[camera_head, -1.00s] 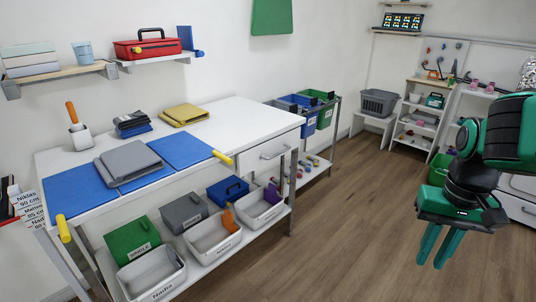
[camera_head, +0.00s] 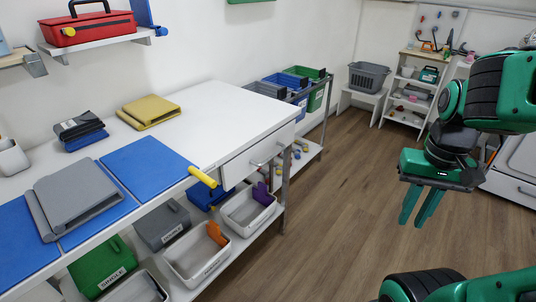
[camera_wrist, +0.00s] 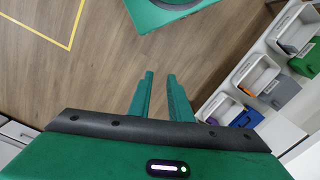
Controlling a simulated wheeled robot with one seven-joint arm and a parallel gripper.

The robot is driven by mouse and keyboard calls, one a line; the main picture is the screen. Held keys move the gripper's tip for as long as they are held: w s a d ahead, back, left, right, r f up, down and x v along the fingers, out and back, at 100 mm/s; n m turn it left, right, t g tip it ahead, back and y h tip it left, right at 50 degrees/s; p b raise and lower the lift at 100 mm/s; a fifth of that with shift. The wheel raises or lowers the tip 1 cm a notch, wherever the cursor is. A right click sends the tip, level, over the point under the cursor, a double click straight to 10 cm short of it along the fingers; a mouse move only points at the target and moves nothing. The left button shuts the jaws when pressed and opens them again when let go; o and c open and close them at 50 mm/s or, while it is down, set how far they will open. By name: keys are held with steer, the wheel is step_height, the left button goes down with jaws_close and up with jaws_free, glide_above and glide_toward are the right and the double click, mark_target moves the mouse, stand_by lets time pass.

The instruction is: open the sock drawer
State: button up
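A white drawer (camera_head: 252,161) with a bar handle is set under the right end of the white worktable (camera_head: 225,110). Its front looks flush with the table, so it appears closed. I cannot read any label on it, so I cannot tell from the pictures whether it holds socks. My gripper (camera_head: 412,222) hangs over the bare floor, well to the right of the drawer and touching nothing. Its two green fingers point down with a gap between them and nothing in it. They also show in the wrist view (camera_wrist: 160,76).
Bins (camera_head: 249,208) stand on the shelf below. A yellow-handled tool (camera_head: 203,177) sticks out at the table's front edge. A bin rack (camera_head: 322,93) stands behind. The wooden floor (camera_head: 345,200) between is clear.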

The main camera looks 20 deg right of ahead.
steer(key=shift+s+d, duration=0.1)
steer(key=shift+d, duration=0.05)
steer(key=m+t+y, duration=0.4)
steer(key=t+y, duration=0.5)
steer(key=t, duration=0.4)
glide_toward(272, 156)
steer(key=x, duration=1)
steer(key=shift+w+d+f, duration=0.15)
steer(key=shift+w+f, duration=0.2)
steer(key=shift+w, duration=0.1)
steer(key=shift+c, duration=0.6)
